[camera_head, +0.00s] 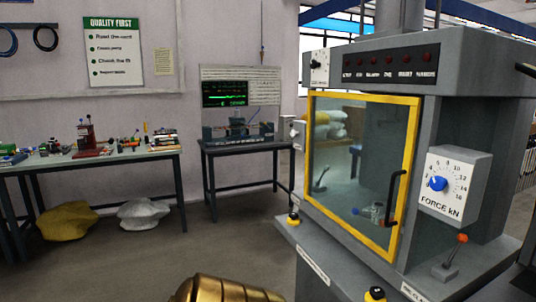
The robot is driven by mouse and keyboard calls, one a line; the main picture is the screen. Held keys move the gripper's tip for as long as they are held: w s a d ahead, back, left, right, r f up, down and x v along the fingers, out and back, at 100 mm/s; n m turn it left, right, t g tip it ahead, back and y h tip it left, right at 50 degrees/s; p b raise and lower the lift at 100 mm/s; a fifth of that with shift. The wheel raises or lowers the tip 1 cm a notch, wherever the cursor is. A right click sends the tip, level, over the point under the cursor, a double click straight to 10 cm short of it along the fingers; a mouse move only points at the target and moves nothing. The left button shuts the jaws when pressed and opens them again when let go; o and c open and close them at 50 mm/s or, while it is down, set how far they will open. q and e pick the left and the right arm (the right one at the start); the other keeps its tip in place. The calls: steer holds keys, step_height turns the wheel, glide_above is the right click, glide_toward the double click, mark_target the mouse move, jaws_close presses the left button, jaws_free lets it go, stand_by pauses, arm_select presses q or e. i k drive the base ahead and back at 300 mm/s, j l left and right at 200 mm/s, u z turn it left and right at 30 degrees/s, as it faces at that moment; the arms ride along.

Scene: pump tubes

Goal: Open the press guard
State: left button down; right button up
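The press (465,90) is a large grey machine on the right. Its guard (412,135) is a clear panel in a yellow frame on the front, and it looks closed. A dark bar handle (391,200) stands upright on the guard's right side. Through the panel I see a small lever and a small part low inside the press. Neither of my grippers is in view, so nothing is seen touching the handle or the guard.
A force dial (454,185) and an orange-tipped lever (452,258) are right of the guard. Yellow-ringed buttons (293,219) sit on the press base. A cluttered bench (90,159) and a test table (240,148) stand at the back left. The floor between is mostly clear.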

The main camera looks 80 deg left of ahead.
mark_target(414, 103)
steer(key=u, duration=2.1)
